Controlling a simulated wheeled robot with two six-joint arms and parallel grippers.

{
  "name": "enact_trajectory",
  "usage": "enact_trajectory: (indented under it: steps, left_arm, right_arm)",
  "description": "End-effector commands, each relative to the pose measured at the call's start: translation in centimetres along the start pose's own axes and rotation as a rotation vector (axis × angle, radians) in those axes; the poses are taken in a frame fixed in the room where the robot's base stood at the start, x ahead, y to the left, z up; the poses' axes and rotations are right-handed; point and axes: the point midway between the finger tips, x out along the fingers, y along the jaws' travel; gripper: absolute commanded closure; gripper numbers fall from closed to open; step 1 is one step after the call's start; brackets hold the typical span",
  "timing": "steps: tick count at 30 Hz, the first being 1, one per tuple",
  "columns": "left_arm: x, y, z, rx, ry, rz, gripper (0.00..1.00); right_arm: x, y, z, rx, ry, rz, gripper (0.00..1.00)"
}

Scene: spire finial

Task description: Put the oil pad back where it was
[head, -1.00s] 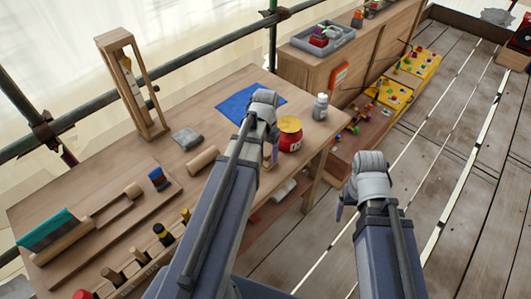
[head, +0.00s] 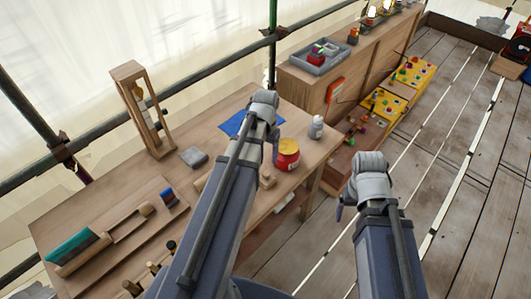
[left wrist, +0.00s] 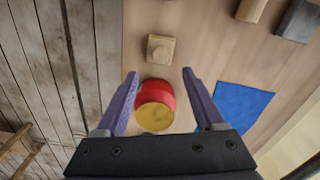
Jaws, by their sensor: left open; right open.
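The frames do not make clear which item is the oil pad. A red round tin with a yellow top (head: 288,153) stands on the wooden bench, and it also shows in the left wrist view (left wrist: 155,106). A small wooden block (left wrist: 160,48) sits beside the tin. My left gripper (head: 272,148) is open and empty over the bench by the tin. In the left wrist view the tin appears between its spread fingers, without visible contact. My right gripper (head: 342,207) is open and empty over the plank floor.
A blue cloth (left wrist: 243,108) lies beside the tin. A white bottle (head: 316,127) stands near the bench edge. An hourglass-like wooden frame (head: 145,110) and a wooden tool board (head: 115,235) are at the left. A grey tray (head: 320,57) sits on the cabinet behind.

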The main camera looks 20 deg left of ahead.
Motion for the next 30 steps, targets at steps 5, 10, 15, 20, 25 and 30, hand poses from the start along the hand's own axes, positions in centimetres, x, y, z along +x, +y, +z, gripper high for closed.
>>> enact_trajectory:
  steps: [5, 10, 15, 20, 25, 30]
  left_arm:
    - [0.0, 1.1, 0.3, 0.013, -0.003, -0.003, 0.3]
    - [0.0, 7.9, 2.3, 0.092, -0.019, -0.027, 0.3]
    - [0.0, 15.0, 5.5, 0.179, -0.034, -0.063, 0.3]
    - [-0.1, 19.1, 8.1, 0.235, -0.038, -0.089, 0.3]
    - [-0.1, 20.8, 9.3, 0.258, -0.039, -0.103, 0.3]
    - [-0.1, 20.9, 9.3, 0.258, -0.039, -0.104, 0.3]
  right_arm:
    - [0.0, 0.0, 0.0, 0.0, 0.0, 0.0, 0.14]
    - [0.0, 0.0, 0.0, 0.0, 0.0, 0.0, 0.14]
    - [0.0, 0.0, 0.0, 0.0, 0.0, 0.0, 0.14]
    - [0.0, 0.0, 0.0, 0.0, 0.0, 0.0, 0.14]
    - [0.0, 0.0, 0.0, 0.0, 0.0, 0.0, 0.14]
    - [0.0, 0.0, 0.0, 0.0, 0.0, 0.0, 0.14]
